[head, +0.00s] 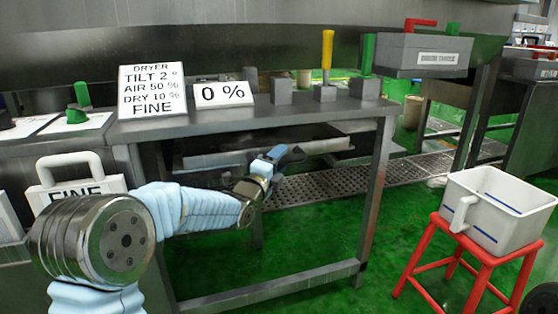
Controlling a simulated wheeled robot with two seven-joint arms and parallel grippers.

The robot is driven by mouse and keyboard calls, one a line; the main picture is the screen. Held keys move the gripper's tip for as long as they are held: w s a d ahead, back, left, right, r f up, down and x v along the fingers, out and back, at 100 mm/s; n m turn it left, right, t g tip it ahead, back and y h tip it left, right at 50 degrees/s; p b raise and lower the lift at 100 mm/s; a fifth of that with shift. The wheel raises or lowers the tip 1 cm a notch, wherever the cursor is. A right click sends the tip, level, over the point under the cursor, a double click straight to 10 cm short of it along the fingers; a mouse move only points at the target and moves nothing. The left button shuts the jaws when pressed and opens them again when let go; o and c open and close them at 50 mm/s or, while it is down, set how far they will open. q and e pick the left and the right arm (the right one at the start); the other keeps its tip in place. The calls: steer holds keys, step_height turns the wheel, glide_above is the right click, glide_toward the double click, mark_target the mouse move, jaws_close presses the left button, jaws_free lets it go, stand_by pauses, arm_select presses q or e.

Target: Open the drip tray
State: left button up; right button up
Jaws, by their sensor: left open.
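A shallow metal tray (318,147), which looks like the drip tray, hangs under the steel bench, with a pale front edge running left to right. How far out it stands I cannot tell. My left arm reaches in from the left, and my left gripper (275,154) is in front of the tray's edge, hiding part of it. The left gripper is open, with nothing seen between its fingers. Whether it touches the tray I cannot tell. My right gripper is not in view.
The bench (240,120) carries a dryer sign (152,90), a "0 %" sign (222,94) and grey blocks with coloured handles. A bench leg (376,190) and low crossbar (270,287) bound the space. A white bin (490,222) stands on a red stool (455,250) at right.

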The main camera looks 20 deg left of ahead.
arm_select(q)
steer(key=shift+w, duration=0.15)
jaws_close()
stand_by(0.4)
